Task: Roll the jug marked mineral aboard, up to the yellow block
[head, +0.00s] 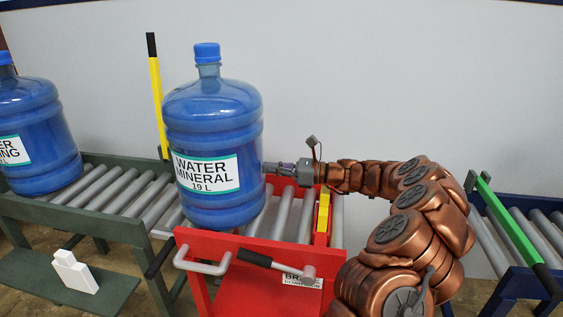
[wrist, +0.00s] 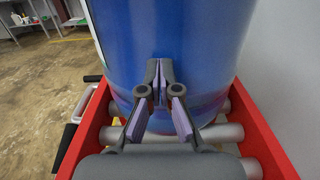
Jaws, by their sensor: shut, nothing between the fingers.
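The blue jug marked WATER MINERAL 19 L (head: 212,115) stands upright at the left end of the red roller cart (head: 240,246). Whether its base is fully on the cart's rollers or partly over the gap is hidden. My gripper (head: 268,167) is shut and empty at the jug's right side, with its tips at or very near the jug wall. In the wrist view the closed fingertips (wrist: 160,70) lie against the blue jug (wrist: 205,45); contact is hard to tell. The yellow block (head: 323,212) is on the cart's right part, right of the jug, with rollers between.
Another blue jug (head: 38,130) stands on the green roller conveyor (head: 110,222) at left. A raised yellow-black bar (head: 157,95) stands behind the mineral jug. A brake lever (head: 268,262) is on the cart front. A blue-framed conveyor (head: 519,281) with a green bar (head: 513,232) is at right.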

